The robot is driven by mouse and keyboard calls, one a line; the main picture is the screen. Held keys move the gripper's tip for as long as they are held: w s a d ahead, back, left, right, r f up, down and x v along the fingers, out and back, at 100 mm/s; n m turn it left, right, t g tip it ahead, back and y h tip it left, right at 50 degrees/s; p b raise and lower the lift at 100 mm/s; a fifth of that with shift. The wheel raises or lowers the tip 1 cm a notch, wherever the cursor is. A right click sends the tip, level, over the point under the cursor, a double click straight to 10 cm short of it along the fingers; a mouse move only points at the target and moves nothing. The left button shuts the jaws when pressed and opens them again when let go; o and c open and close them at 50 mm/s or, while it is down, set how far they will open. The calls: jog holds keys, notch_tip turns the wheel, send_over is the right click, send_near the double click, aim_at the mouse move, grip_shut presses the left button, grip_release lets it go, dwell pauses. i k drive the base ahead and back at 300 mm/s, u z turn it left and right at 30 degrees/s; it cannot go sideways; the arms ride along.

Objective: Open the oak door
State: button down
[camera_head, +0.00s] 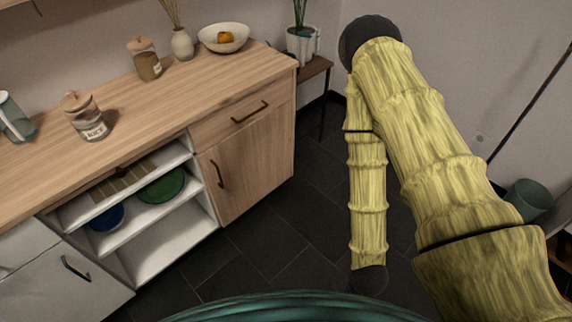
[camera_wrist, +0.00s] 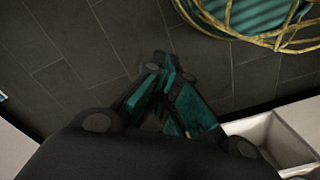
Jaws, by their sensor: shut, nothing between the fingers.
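The oak door (camera_head: 235,178) is the wooden front below a drawer at the right end of the cabinet in the head view. It looks shut, and its dark upright handle (camera_head: 216,174) is near its left edge. My arm hangs to the right of the cabinet, apart from the door, and its end is too dark to make out there. In the wrist view my gripper (camera_wrist: 166,66) is shut and empty, pointing over dark floor tiles. The door cannot be made out in the wrist view.
An oak drawer (camera_head: 242,112) sits above the door. Open shelves left of it hold a green plate (camera_head: 161,186) and a blue bowl (camera_head: 106,216). Jars and a bowl (camera_head: 223,38) stand on the countertop (camera_head: 180,85). Tiled floor (camera_head: 290,235) before the door is clear.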

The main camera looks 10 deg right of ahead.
aim_at(238, 170)
jog(key=z, duration=1.75)
jog(key=k, duration=0.65)
jog(key=u, duration=1.75)
jog(key=i, duration=0.5)
jog(key=z, duration=0.05)
